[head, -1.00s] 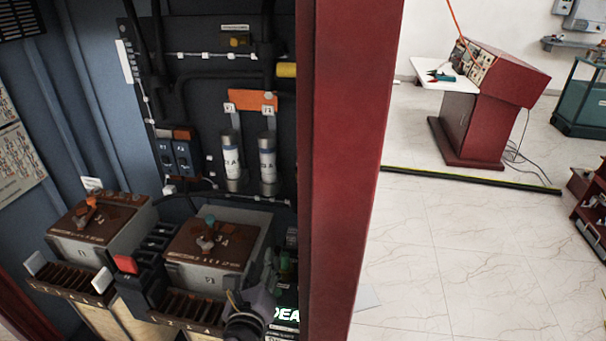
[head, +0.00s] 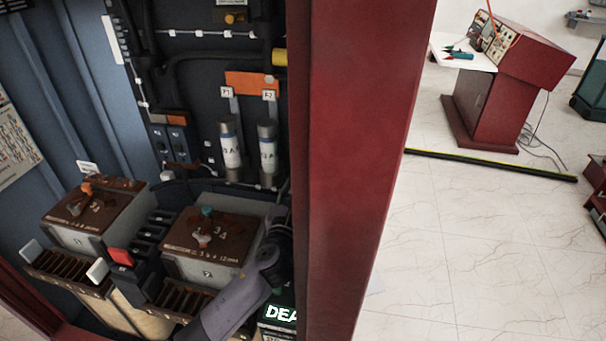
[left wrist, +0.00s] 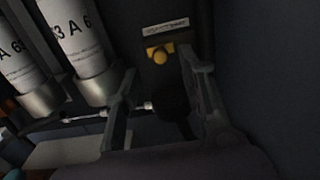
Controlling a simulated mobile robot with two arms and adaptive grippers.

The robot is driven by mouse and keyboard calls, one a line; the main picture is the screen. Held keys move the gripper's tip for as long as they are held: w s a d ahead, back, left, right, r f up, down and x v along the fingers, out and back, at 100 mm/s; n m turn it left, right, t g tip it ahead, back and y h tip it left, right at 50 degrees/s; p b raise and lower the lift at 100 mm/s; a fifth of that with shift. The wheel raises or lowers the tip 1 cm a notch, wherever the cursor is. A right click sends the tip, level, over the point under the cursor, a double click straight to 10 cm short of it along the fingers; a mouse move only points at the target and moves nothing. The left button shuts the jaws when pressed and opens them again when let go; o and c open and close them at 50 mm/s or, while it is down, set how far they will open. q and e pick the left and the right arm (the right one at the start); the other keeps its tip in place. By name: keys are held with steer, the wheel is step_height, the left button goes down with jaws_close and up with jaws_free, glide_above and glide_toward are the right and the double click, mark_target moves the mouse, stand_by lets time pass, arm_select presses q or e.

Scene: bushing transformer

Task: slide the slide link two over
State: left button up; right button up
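In the head view, two grey boxes with brown tops and rotary knobs stand in the cabinet, the left box (head: 100,215) and the right box (head: 210,245). I cannot tell which part is slide link two. My left gripper (head: 278,235) is right of the right box; its arm covers part of the right strip. The left wrist view shows its fingers (left wrist: 160,72) apart with nothing held. My right gripper is not in view.
Two white fuses (head: 231,148) stand behind the boxes and show close in the left wrist view (left wrist: 75,35). A red tab (head: 122,257) sits between the boxes. The red cabinet post (head: 350,150) bounds the right side.

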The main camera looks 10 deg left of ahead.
mark_target(304, 173)
arm_select(q)
steer(key=w, duration=0.4)
steer(key=shift+w, duration=0.7)
jaws_close()
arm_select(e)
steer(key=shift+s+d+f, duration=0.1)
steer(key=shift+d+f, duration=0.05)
